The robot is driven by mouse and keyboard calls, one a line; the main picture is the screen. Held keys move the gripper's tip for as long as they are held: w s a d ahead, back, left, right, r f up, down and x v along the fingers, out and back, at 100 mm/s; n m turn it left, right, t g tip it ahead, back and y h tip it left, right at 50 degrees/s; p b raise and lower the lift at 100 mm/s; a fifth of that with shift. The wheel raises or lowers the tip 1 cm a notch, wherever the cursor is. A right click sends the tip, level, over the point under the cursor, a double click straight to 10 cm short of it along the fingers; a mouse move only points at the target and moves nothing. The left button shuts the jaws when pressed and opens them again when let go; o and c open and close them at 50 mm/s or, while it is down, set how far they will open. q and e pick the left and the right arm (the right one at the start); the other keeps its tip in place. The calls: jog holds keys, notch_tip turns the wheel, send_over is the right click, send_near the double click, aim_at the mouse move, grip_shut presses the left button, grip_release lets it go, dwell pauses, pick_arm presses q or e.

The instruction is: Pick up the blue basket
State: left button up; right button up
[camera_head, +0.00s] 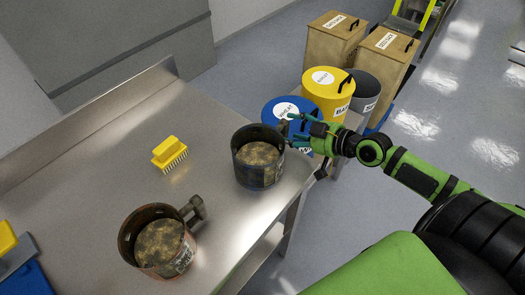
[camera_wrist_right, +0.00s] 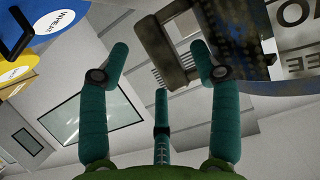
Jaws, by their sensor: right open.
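The blue basket (camera_head: 244,172) is a worn, dark blue round pot with mottled brown contents, upright near the right edge of the steel table. My right gripper (camera_head: 293,130) is at its right side, close to its rim and handle. In the right wrist view, the teal fingers of my right gripper (camera_wrist_right: 160,52) are spread open. The basket's dark handle (camera_wrist_right: 163,48) shows between and beyond the fingertips, and its rusty blue wall (camera_wrist_right: 238,30) is at upper right. I cannot tell whether a finger touches the handle. My left gripper is not in view.
A rusty red-brown basket (camera_head: 128,243) with a side handle stands at the front of the steel table (camera_head: 90,160). A yellow brush (camera_head: 168,153) lies behind it. Blue (camera_head: 272,108), yellow (camera_head: 322,82) and grey bins stand beyond the right edge, close to my right gripper.

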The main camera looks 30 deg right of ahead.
jog(key=shift+p+x, duration=0.3)
jog(key=shift+x, duration=0.65)
jog(key=shift+w+a+f, duration=0.15)
jog(key=shift+w+a, duration=0.05)
jog(key=shift+w, duration=0.35)
jog(key=shift+w+f, duration=0.1)
grip_shut()
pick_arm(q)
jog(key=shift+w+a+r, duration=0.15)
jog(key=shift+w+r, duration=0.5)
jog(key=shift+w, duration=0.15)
pick_arm(e)
jog(key=shift+r, duration=0.25)
